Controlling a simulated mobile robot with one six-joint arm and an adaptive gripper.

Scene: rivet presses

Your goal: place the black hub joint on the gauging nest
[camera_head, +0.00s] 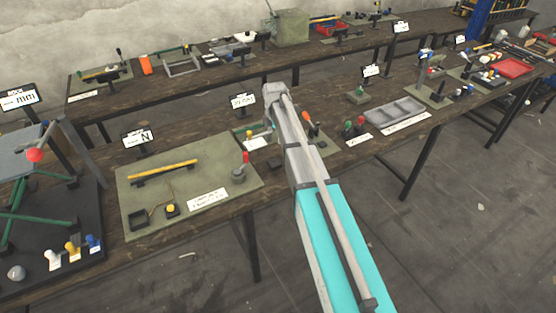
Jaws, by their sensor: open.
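My arm (318,200) reaches up from the bottom edge over the near bench, and its far end is at a grey joint (275,92). My gripper does not show; the arm's own links cover that spot. I cannot pick out the black hub joint or the gauging nest with certainty. A small dark block with a yellow top (171,209) and an open black box (140,218) lie on a green mat (215,178) left of my arm. Part of the bench behind my arm is hidden.
Near bench (335,130) carries a grey compartment tray (388,114), red and green knobs (354,124) and upright label signs (136,140). A red-knobbed lever (242,168) stands close left of my arm. A press with a red ball (35,155) is far left. A second bench runs behind.

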